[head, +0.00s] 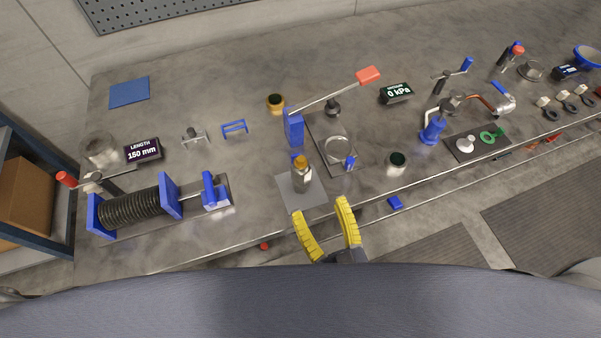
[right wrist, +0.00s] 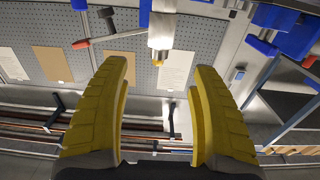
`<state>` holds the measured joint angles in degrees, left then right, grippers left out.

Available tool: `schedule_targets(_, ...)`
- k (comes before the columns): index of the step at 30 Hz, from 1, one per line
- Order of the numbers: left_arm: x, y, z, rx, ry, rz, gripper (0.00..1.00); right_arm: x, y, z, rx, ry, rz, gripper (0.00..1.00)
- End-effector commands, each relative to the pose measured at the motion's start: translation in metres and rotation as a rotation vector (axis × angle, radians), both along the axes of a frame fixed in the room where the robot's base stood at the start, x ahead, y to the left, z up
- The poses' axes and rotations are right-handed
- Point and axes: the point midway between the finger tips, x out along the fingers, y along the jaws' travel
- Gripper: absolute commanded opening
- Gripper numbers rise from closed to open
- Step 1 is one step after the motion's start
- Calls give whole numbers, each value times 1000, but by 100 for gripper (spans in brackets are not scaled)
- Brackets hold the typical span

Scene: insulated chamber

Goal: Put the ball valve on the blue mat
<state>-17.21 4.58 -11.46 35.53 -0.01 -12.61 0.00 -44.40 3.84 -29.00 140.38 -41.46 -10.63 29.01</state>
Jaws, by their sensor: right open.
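What looks like the ball valve (head: 301,180) is an upright steel cylinder with a brass top and a bit of blue beside it. It stands on a grey mat (head: 285,192) near the table's front edge. It also shows at the top of the right wrist view (right wrist: 161,32). My right gripper (head: 320,208), with yellow fingers, is open and empty, just in front of the valve and apart from it. In the right wrist view the valve lies beyond the gap between the fingertips (right wrist: 157,68). The blue mat (head: 129,92) lies bare at the back left. My left gripper is not in view.
A press with a red-tipped lever (head: 330,96) stands right behind the valve. A spring rig (head: 140,208) and a length display (head: 143,149) are at left. A blue bracket (head: 234,128) and a small metal fitting (head: 193,136) lie towards the mat. Table around the mat is clear.

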Motion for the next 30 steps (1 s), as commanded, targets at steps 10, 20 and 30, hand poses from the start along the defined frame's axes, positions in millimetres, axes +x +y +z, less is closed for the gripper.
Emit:
schedule_targets(10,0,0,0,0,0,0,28,39,12,1,0,-2,1,64)
schedule_targets(20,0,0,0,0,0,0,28,61,19,0,0,0,1,64)
schedule_targets(30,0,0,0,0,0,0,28,74,23,2,-1,-1,1,64)
